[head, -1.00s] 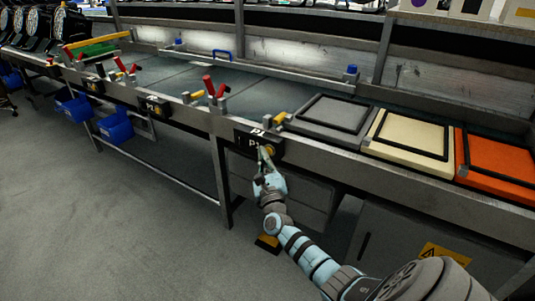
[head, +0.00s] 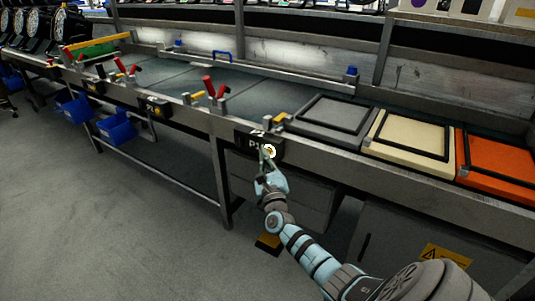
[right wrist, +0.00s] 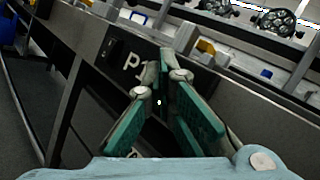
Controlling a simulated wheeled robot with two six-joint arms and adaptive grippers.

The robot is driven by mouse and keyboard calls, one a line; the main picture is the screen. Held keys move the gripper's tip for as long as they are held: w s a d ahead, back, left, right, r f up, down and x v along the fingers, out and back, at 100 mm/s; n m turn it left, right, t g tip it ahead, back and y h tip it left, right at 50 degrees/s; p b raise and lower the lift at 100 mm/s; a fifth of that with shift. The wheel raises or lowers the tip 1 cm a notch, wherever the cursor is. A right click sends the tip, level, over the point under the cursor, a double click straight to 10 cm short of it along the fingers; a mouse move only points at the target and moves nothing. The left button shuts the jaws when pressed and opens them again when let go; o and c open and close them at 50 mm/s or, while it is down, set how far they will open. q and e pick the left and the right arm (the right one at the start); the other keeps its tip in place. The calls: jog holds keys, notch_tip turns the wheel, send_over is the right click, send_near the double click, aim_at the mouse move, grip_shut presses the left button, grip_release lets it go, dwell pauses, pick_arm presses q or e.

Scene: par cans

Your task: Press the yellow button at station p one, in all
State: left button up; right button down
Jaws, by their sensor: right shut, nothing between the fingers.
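The P1 station is a dark panel (head: 246,141) on the front rail of the long bench in the head view. Its round yellow button (head: 270,150) has a bright white ring around it. My right gripper (head: 263,151) is shut and empty, its fingertips just left of the button; I cannot tell whether they touch it. In the right wrist view the shut fingers (right wrist: 163,62) point at the panel beside the "P1" lettering (right wrist: 133,62). The button is hidden behind the fingers there. My left gripper is not in view.
Other stations with panels, such as P2 (head: 153,107), and red-handled clamps (head: 208,87) line the bench to the left. Grey, cream and orange pads (head: 498,160) lie on the right. Blue bins (head: 117,128) hang below. The floor in front is clear.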

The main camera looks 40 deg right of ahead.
dwell(0.3)
jog(key=shift+s+a+p, duration=0.2)
jog(key=shift+a+p, duration=0.2)
jog(key=shift+a, duration=0.35)
jog(key=shift+a, duration=0.15)
jog(key=shift+s+a+p, duration=0.25)
jog(key=shift+a, duration=0.5)
jog(key=shift+s+a+p, duration=0.25)
jog(key=shift+a+p, duration=0.05)
jog(key=shift+a, duration=0.45)
jog(key=shift+s+a+p, duration=0.25)
jog(key=shift+a, duration=0.5)
